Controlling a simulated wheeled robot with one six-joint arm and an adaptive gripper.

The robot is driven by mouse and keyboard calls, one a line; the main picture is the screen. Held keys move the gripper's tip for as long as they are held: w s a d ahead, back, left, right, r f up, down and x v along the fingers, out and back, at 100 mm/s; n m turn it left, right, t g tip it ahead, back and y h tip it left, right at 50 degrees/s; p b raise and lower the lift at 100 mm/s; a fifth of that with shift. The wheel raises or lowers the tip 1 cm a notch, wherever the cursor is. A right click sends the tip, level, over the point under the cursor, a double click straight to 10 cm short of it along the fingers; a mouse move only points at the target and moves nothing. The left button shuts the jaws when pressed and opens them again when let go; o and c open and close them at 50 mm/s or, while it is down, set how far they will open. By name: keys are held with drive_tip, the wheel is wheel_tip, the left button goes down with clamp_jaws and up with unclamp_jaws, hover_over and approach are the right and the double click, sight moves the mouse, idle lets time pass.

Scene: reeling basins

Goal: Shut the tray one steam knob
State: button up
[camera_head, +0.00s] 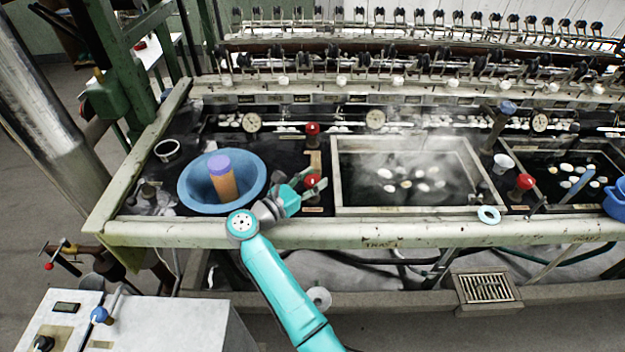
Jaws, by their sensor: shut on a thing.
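My teal arm reaches in from the bottom. My gripper (311,185) is shut on the front red knob (313,179), on the narrow panel at the left of the first tray. The fingers cover part of this knob and its base. A second red knob (312,130) stands farther back on the same panel, apart from my gripper. The first tray (402,211) has a pale frame, and the lettering on the bench front below it seems to read TRAY 1. White cocoons float in its dark, steaming water. The knob's turn position cannot be told.
A blue basin (188,192) holding a brown cylinder with a purple top (221,173) stands close left of my gripper. A third red knob (524,182), a white cup (503,163) and a pale blue ring (489,214) are to the right. Reeling machinery lines the back.

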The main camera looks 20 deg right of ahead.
drive_tip(key=o, duration=1.2)
drive_tip(key=shift+c, duration=0.2)
drive_tip(key=v, duration=1.2)
